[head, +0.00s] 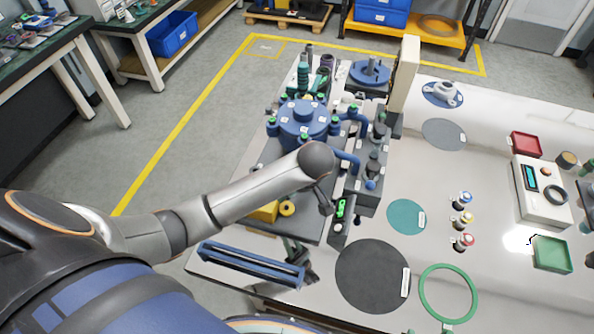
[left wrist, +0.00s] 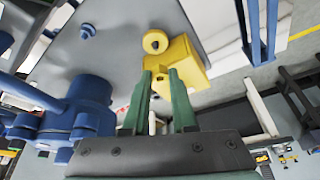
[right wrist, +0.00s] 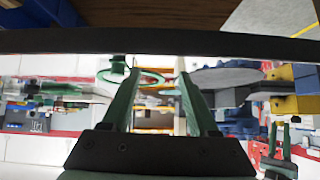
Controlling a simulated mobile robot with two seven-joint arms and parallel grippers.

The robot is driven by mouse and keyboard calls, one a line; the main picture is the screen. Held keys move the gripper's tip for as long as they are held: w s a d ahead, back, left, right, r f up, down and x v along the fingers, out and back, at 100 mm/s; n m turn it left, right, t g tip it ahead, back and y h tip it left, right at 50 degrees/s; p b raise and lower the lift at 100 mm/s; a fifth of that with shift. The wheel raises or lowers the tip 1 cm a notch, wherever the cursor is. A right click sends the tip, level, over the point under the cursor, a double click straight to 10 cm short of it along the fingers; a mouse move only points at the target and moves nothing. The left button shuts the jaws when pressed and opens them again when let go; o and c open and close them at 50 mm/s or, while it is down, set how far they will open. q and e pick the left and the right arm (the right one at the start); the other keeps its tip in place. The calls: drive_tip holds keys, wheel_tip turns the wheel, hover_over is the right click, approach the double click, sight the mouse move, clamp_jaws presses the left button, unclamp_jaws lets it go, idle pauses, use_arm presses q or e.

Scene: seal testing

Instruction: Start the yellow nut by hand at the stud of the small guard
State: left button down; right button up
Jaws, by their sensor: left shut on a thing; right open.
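My left gripper (left wrist: 160,74) has its green fingertips shut on a small yellow piece with a dark hole, which looks like the yellow nut (left wrist: 161,70). Its outline merges with a yellow block (left wrist: 192,72) behind it. A round yellow ring-shaped part (left wrist: 155,42) sits at that block's far side. The block (head: 263,213) and ring (head: 287,208) also show in the head view, left of my left wrist. The left fingertips are not clear there. I cannot make out the small guard's stud. My right gripper (right wrist: 159,74) is open and empty; it is outside the head view.
A blue flanged vessel (head: 303,122) with green-capped bolts and pipes stands just beyond my left arm. A blue bar frame (head: 252,265) lies at the near edge.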

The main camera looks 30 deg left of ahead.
sight(287, 206)
use_arm(q)
drive_tip(key=shift+w+f, duration=0.15)
drive_tip(key=shift+w, duration=0.2)
wheel_tip(287, 206, down, 4)
drive_tip(key=shift+s+r, duration=0.15)
drive_tip(key=shift+r, duration=0.1)
drive_tip(key=shift+f+n, duration=0.2)
drive_tip(key=shift+n, duration=0.2)
drive_tip(key=n, duration=0.1)
drive_tip(key=n+g, duration=0.1)
drive_tip(key=n, duration=0.1)
drive_tip(key=shift+w+g, duration=0.3)
drive_tip(key=shift+d+n+g, duration=0.15)
drive_tip(key=shift+n+g, duration=0.15)
drive_tip(key=shift+n, duration=0.7)
drive_tip(key=n, duration=0.2)
drive_tip(key=n+g, duration=0.1)
drive_tip(key=n, duration=0.1)
drive_tip(key=n+g+h, duration=0.1)
drive_tip(key=n, duration=0.1)
drive_tip(key=shift+w+a, duration=0.25)
drive_tip(key=shift+f, duration=0.5)
